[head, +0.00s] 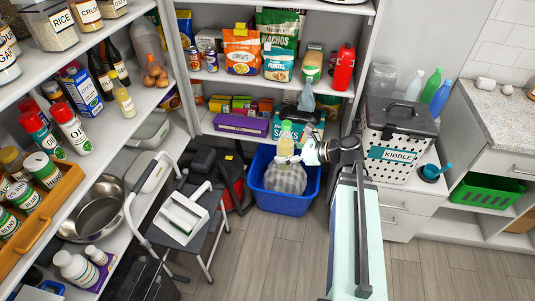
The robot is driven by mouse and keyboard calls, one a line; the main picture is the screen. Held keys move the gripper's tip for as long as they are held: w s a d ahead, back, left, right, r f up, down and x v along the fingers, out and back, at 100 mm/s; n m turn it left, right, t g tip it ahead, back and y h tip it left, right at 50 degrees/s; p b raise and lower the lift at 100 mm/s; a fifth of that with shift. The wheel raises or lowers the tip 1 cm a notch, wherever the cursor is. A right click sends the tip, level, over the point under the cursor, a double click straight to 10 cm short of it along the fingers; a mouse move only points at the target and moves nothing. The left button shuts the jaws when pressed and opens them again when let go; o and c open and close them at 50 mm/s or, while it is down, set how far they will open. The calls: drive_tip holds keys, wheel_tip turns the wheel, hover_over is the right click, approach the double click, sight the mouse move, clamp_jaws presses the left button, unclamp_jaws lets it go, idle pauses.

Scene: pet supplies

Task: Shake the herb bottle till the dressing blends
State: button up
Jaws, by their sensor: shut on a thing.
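The fingers are small in the picture and partly hidden. The bottle's contents are too small to judge. A similar yellow bottle (125,103) stands on the left shelf.
A blue bin (284,203) with a grey bag stands on the floor below. A step stool (190,215) stands to the left. A white counter with a spotted kibble container (397,150) is to the right. Stocked shelves are behind; floor at front is clear.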

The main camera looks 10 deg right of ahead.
drive_tip(key=shift+a, duration=2.95)
drive_tip(key=d, duration=0.6)
drive_tip(key=shift+w+d, duration=0.15)
drive_tip(key=shift+d, duration=0.1)
drive_tip(key=a, duration=0.6)
drive_tip(key=shift+s+a, duration=0.2)
drive_tip(key=shift+a, duration=0.1)
drive_tip(key=shift+d+r, duration=0.15)
